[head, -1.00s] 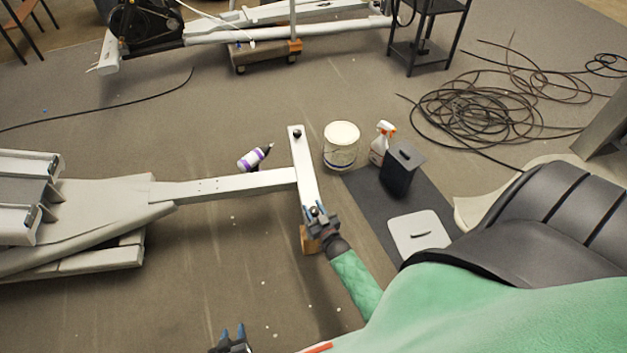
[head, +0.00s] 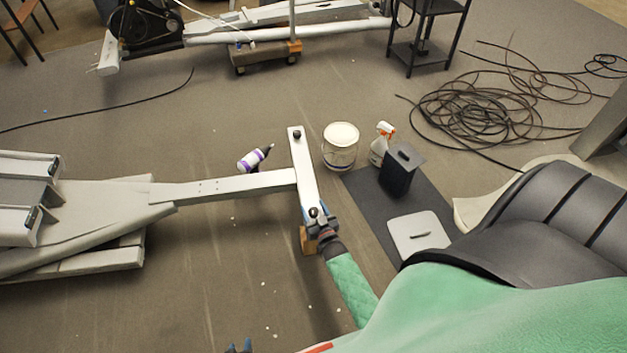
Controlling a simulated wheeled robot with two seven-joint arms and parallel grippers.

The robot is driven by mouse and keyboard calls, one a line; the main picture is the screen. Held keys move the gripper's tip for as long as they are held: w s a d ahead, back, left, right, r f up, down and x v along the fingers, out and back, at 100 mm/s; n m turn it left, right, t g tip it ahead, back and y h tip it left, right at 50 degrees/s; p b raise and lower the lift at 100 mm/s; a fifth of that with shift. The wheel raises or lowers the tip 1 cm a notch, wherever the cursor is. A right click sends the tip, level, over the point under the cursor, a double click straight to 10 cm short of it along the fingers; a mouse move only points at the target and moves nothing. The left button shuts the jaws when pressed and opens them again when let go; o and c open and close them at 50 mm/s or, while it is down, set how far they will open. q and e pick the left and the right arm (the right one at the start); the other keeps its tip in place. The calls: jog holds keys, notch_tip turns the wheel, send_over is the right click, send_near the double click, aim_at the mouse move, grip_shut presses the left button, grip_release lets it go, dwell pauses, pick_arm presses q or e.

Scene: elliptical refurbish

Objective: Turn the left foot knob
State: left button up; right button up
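A pale crossbar (head: 305,178) forms the foot of the elliptical frame. It has a small black knob (head: 297,134) at its far end and another dark knob (head: 314,212) at its near end. My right gripper (head: 319,217) is at the near end, right by the near knob. Blue finger parts show beside the bar, but the fingertips are partly hidden and I cannot tell whether they touch the knob.
A wooden block (head: 308,241) is under the bar's near end. Coiled cable (head: 490,105) lies at right. Floor left of the bar is mostly clear.

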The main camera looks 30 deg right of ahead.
aim_at(316, 214)
jog(key=shift+f, duration=0.1)
jog(key=shift+s+a, duration=0.2)
jog(key=shift+s, duration=0.35)
jog(key=v, duration=0.5)
jog(key=shift+d, duration=0.1)
jog(key=shift+v, duration=0.85)
pick_arm(q)
jog(key=shift+s+a+f+g, duration=0.15)
jog(key=shift+s+f+g, duration=0.25)
jog(key=shift+s+f, duration=0.4)
jog(key=shift+r, duration=0.15)
jog(key=shift+a, duration=0.1)
